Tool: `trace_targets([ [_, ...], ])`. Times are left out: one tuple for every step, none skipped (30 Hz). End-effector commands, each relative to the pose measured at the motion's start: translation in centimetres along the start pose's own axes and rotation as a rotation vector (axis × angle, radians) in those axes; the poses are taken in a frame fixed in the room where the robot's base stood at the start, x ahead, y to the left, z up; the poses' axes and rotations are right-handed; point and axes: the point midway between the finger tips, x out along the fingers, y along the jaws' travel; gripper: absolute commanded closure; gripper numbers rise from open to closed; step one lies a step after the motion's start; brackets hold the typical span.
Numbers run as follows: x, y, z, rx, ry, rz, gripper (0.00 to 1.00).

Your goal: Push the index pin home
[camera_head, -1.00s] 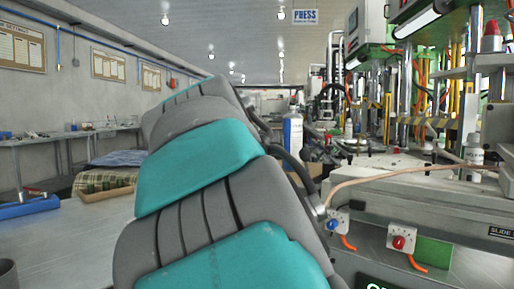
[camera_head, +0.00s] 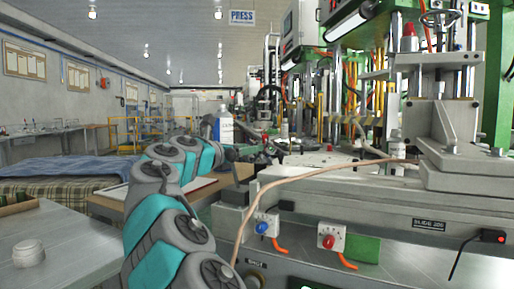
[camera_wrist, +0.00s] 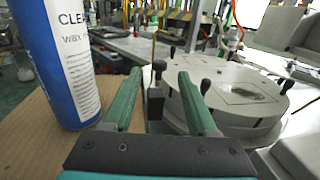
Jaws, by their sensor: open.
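In the wrist view my gripper (camera_wrist: 159,76) is open, its two green fingers pointing ahead and apart. A black pin with a round knob (camera_wrist: 158,66), which looks like the index pin, stands upright in the gap between the fingers as seen from here. It rises from a small dark block (camera_wrist: 155,104) beside a round grey plate (camera_wrist: 225,92). I cannot tell whether a finger touches it or how deep the pin sits. In the head view my arm reaches towards the bench, and the gripper and pin cannot be made out.
A blue and white bottle (camera_wrist: 58,60) stands close to the left finger; it also shows in the head view (camera_head: 223,126). Several black knobs stand on the round plate's edge. The press bench (camera_head: 380,205) with a hose and two valve knobs fills the right side.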

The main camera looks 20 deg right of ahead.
Motion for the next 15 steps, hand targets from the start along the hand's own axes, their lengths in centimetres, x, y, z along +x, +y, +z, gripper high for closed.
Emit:
trace_targets([
  [1.1, 0.0, -0.2, 0.000, 0.003, -0.002, 0.42],
  [1.5, -0.1, -0.2, 0.000, 0.004, -0.002, 0.42],
  [2.0, 0.0, -0.2, 0.001, 0.004, -0.001, 0.42],
  [2.3, 0.0, -0.1, 0.001, 0.003, 0.000, 0.42],
  [2.6, 0.1, -0.1, 0.002, 0.002, 0.001, 0.42],
  [3.0, 0.1, 0.0, 0.002, 0.002, 0.002, 0.42],
  [3.2, 0.1, 0.0, 0.002, 0.001, 0.002, 0.42],
  [3.4, 0.1, 0.0, 0.003, 0.001, 0.002, 0.42],
  [3.6, 0.0, 0.0, 0.003, 0.002, 0.002, 0.42],
  [3.8, 0.0, 0.0, 0.003, 0.001, 0.002, 0.42],
  [3.9, 0.0, 0.0, 0.003, 0.002, 0.001, 0.42],
  [4.0, 0.0, 0.0, 0.003, 0.002, 0.001, 0.42],
  [4.1, 0.0, 0.0, 0.003, 0.002, 0.001, 0.42],
  [4.1, 0.0, 0.0, 0.003, 0.002, 0.001, 0.42],
  [4.1, 0.0, 0.0, 0.003, 0.001, 0.001, 0.42],
])
